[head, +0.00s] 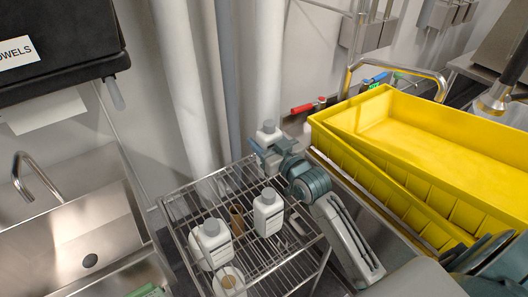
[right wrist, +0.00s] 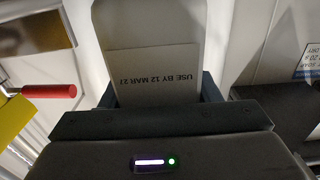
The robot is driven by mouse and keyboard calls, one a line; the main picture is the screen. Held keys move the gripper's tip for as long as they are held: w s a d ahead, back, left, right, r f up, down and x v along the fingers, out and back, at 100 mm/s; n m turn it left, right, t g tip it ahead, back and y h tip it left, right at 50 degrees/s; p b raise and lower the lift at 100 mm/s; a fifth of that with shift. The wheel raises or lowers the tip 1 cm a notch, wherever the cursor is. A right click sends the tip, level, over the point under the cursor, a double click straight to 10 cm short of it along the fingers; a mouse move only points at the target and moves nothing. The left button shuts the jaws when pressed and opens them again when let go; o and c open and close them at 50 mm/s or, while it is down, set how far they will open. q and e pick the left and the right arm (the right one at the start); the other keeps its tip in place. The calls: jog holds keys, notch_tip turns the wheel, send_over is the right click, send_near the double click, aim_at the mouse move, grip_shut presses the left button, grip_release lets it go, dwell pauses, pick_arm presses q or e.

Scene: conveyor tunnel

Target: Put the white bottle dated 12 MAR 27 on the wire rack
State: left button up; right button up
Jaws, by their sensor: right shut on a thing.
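A white bottle (head: 268,134) with a grey cap is held by my right gripper (head: 267,149). In the right wrist view, the bottle (right wrist: 158,45) stands between the jaws, and its label shows upside down and reads USE BY 12 MAR with a year that looks like 27. The gripper is shut on it, above the back of the wire rack (head: 286,266). The bottle is roughly upright and apart from the rack. My left gripper is out of view.
The rack holds two white bottles (head: 268,214) (head: 212,246), a brown container (head: 237,220) and a round white container (head: 229,284). Yellow bins (head: 430,125) stand right. A sink (head: 80,225) is left. White pipes (head: 270,60) rise behind the rack. A red-handled valve (head: 303,108) is near.

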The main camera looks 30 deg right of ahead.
notch_tip(320, 180, down, 2)
jog(key=shift+f, duration=0.25)
jog(key=shift+s+f, duration=0.1)
jog(key=shift+f, duration=0.2)
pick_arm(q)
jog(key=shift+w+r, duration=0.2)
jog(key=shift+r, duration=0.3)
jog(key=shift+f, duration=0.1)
pick_arm(e)
jog(key=shift+f, duration=0.1)
